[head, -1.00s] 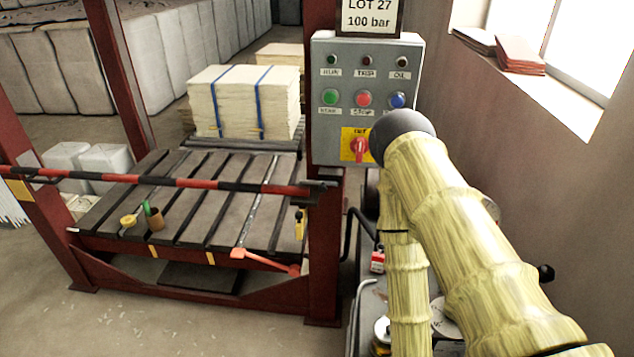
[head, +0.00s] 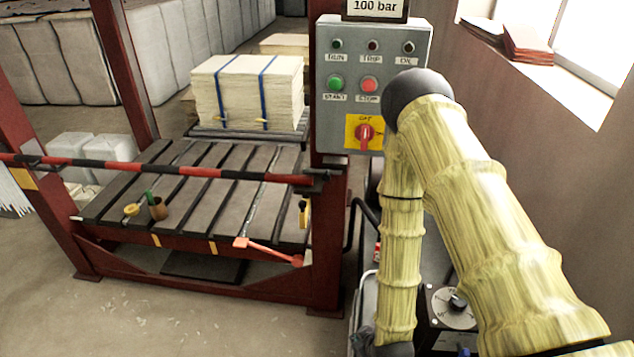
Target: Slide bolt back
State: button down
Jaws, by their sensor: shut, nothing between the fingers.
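A red-and-black striped bar (head: 170,170) runs across the front of the slatted bed. A dark fitting (head: 318,178) holds its right end at the red post; whether this is the bolt I cannot tell, and no bolt shows clearly. My arm, in a yellow sleeve, fills the right side and bends at a dark joint in front of the control panel. Its forearm runs down to the bottom edge. My gripper is out of view below.
The grey control panel (head: 326,105) has lamps, buttons and a red switch (head: 365,132). A red-handled lever (head: 270,252) lies at the bed's front edge. A cup (head: 157,208) and a yellow tape roll (head: 131,210) sit on the slats (head: 205,205). A dial box (head: 453,306) stands between my arm links.

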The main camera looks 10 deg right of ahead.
jog(key=w+a+r+n+t+y+b, duration=0.1)
jog(key=w+a+r+n+t, duration=0.15)
jog(key=w+r, duration=0.4)
jog(key=w+a+r+n+t, duration=0.2)
jog(key=w+r+t, duration=0.2)
jog(key=w, duration=0.6)
jog(key=w+a+r+n+t+b, duration=0.1)
jog(key=w+r+n+t, duration=0.1)
jog(key=w+r, duration=0.3)
jog(key=w+a+r+n+t+y+b, duration=0.1)
jog(key=w+r+t, duration=0.4)
jog(key=r, duration=0.8)
jog(key=w+a+n, duration=0.1)
jog(key=n, duration=0.1)
jog(key=shift+n+y, duration=0.3)
jog(key=shift+n, duration=0.05)
jog(key=shift+w, duration=0.1)
jog(key=w+d+p, duration=0.1)
jog(key=w+p, duration=0.3)
jog(key=w, duration=0.5)
jog(key=shift+d+f, duration=0.2)
jog(key=shift+d, duration=0.1)
jog(key=shift+w, duration=0.1)
jog(key=shift+f, duration=0.1)
